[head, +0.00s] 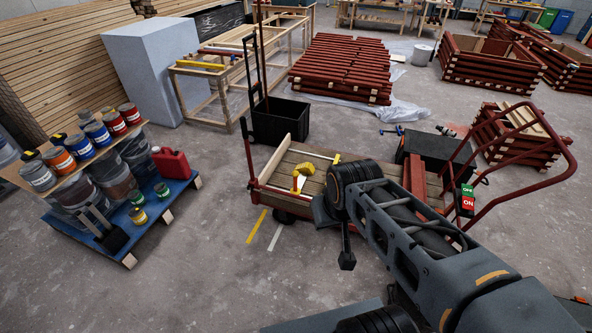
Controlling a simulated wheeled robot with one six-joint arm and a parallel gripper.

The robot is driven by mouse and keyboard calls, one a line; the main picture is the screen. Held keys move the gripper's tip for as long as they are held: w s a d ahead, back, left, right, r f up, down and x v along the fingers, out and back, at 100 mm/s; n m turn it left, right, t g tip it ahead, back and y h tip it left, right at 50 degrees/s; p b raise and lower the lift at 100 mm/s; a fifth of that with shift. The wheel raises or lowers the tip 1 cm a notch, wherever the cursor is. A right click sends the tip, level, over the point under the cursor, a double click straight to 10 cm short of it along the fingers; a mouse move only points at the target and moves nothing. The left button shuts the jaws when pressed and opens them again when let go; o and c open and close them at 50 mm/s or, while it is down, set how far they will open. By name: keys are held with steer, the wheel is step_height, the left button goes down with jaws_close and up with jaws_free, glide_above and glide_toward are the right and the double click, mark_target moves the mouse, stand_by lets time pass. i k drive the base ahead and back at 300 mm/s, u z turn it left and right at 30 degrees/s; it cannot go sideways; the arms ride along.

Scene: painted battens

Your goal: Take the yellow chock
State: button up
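A small yellow piece (297,184), which looks like the chock, is on the plank deck of the red-framed cart (278,170), beside a pale block (305,169). Another small yellow lump (30,156) sits at the left end of the board with paint cans, and its shape is too small to tell. My arm reaches in from the lower right over the cart. My gripper (345,258) hangs from its end, pointing down, to the right of and nearer than the yellow piece. Whether its fingers are apart cannot be made out. My arm hides part of the cart deck.
A blue pallet (178,190) with paint cans and a red canister (171,164) stands left. A black bin (280,122) with long handles stands behind the cart. The cart's red push handle (560,150) rises right. Floor at the lower left is clear.

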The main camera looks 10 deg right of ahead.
mark_target(306, 168)
steer(key=u, duration=1.35)
steer(key=i, duration=1.8)
steer(key=z, duration=1.95)
steer(key=i, duration=1)
steer(key=z, duration=0.05)
